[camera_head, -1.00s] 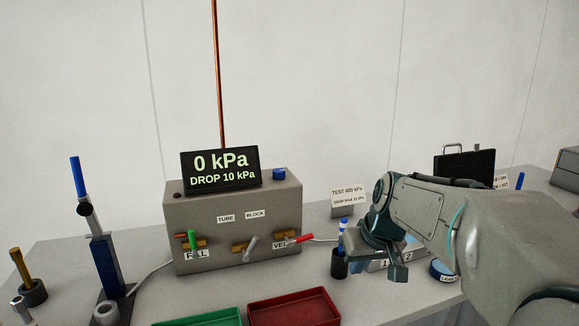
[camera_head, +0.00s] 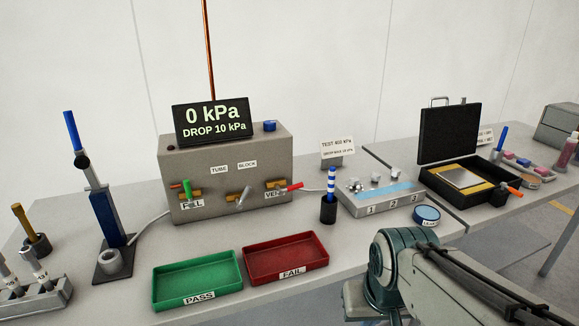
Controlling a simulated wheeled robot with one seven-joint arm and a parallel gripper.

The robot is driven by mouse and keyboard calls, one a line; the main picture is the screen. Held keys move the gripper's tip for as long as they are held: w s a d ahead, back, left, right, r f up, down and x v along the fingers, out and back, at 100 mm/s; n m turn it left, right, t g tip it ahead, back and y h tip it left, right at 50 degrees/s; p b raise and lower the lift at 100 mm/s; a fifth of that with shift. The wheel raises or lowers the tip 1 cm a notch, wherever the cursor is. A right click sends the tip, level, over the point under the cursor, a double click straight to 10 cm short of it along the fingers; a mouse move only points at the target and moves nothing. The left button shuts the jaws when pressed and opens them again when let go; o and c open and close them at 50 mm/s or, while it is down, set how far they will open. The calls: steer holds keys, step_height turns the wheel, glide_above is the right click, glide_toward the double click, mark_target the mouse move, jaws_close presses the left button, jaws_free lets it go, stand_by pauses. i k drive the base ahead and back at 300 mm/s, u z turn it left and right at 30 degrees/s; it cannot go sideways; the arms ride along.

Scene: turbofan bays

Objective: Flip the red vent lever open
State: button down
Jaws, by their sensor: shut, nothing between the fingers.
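The red vent lever (camera_head: 289,187) is on the right end of the front of the grey test box (camera_head: 230,168), on a brass valve above a partly covered vent label. It points to the right, nearly level with a slight upward tilt. My gripper (camera_head: 364,304) is low at the bottom edge, below and to the right of the lever and well apart from it. Only its upper part shows beside my wrist; the fingertips are hidden or cut off. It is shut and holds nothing.
A green pass tray (camera_head: 197,298) and a red fail tray (camera_head: 287,274) lie before the box. A striped pen in a black cup (camera_head: 328,209) stands to its right, near the numbered block (camera_head: 379,209). A green lever (camera_head: 187,190) and a grey lever (camera_head: 243,197) share the box front.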

mark_target(297, 186)
steer(key=u, duration=0.1)
steer(key=k, duration=0.3)
steer(key=z, duration=0.6)
steer(key=i, duration=0.7)
steer(key=u, duration=0.55)
steer(key=i, duration=0.55)
steer(key=u, duration=0.55)
